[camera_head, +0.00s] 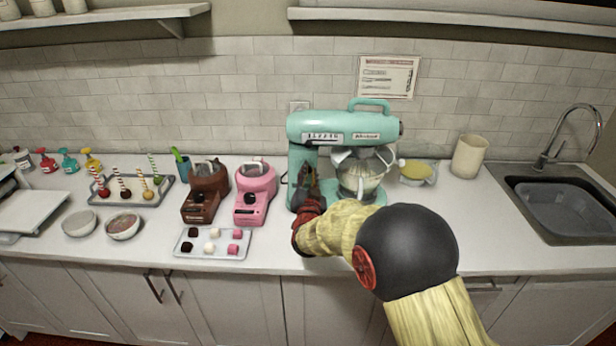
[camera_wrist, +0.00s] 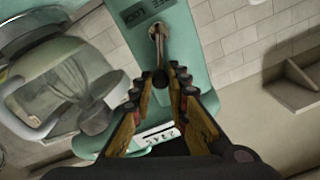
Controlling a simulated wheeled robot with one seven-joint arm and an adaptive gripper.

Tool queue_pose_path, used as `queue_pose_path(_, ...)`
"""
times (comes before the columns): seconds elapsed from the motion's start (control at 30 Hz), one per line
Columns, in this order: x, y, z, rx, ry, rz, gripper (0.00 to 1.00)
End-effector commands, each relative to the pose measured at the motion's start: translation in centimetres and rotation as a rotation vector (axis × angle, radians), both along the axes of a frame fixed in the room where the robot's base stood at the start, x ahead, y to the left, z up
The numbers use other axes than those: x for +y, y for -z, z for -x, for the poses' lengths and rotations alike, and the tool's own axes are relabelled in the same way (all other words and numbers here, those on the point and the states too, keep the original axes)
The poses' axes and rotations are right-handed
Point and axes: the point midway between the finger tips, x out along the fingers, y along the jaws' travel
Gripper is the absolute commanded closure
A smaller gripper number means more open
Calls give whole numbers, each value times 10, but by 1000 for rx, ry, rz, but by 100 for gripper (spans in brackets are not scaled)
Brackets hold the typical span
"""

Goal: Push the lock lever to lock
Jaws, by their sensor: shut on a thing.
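The teal stand mixer (camera_head: 345,126) stands on the counter with its head level over a clear bowl (camera_head: 361,186). In the wrist view the lock lever (camera_wrist: 157,31), a small metal lever, sticks out of the teal body (camera_wrist: 180,30), near a dark label (camera_wrist: 138,14) with lettering. My gripper (camera_wrist: 173,74) is at the lever's free end, with its fingertips close together on it. In the head view my gripper (camera_head: 308,187) is in front of the mixer's left side, and the lever is hidden there. The exact contact at the fingertips is hard to see.
A pink machine (camera_head: 256,193) and a brown machine (camera_head: 206,192) stand left of my gripper. A tray of small sweets (camera_head: 211,255) lies in front of them. A yellow-filled bowl (camera_head: 417,172), a beige canister (camera_head: 468,157) and the sink (camera_head: 565,205) are to the right.

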Motion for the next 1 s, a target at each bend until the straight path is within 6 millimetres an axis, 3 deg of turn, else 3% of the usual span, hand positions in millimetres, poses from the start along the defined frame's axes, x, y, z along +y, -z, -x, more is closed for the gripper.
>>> queue_pose_path(0.3,-1,2,0,4,1,0,100)
queue_pose_path(0.33,-1,2,0,4,1,0,83)
queue_pose_path(0.63,0,1,0,1,1,0,66)
queue_pose_path(1.0,0,0,3,0,0,0,65)
